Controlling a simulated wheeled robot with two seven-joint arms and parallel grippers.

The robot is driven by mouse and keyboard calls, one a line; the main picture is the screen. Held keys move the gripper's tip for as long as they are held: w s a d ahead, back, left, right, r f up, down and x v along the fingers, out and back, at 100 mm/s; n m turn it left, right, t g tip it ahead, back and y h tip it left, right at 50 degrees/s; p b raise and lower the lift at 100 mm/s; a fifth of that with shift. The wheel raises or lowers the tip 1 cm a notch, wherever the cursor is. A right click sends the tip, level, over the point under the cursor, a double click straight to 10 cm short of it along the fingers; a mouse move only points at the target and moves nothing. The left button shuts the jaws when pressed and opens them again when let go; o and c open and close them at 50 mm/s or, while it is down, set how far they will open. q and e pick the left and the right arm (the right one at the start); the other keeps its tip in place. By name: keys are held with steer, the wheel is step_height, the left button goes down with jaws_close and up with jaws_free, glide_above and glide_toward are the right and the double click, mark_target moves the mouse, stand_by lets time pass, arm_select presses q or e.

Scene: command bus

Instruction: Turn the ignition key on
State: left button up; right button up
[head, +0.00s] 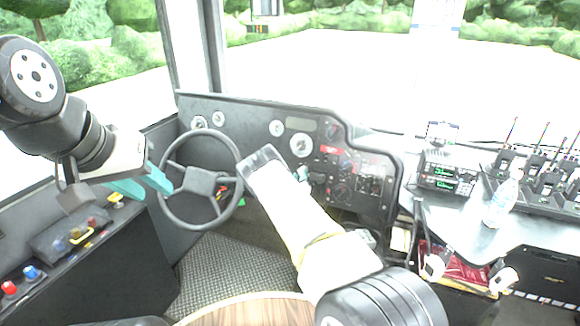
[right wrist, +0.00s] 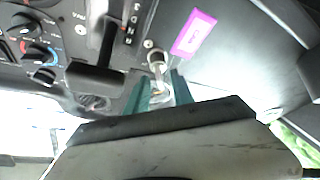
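In the right wrist view, a metallic ignition key and lock (right wrist: 157,60) sit on the dark dashboard panel, with a pink tag (right wrist: 194,33) beside them. My right gripper (right wrist: 158,82) has its two teal fingers apart, one on each side of the key's line. Whether either finger touches the key cannot be told. In the head view my right arm reaches to the dashboard (head: 302,140), and the right gripper (head: 303,173) is mostly hidden behind its own wrist; the key cannot be made out there. My left gripper (head: 142,184) is open and empty, left of the steering wheel.
The steering wheel (head: 199,187) stands between my two grippers. A side console (head: 70,240) with coloured buttons lies below my left arm. A black lever (right wrist: 95,75) and several knobs (right wrist: 38,50) are close to the right gripper. A bottle (head: 500,203) and radios stand at right.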

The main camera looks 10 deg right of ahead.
mark_target(300, 171)
steer(key=shift+x, duration=1.6)
jaws_close()
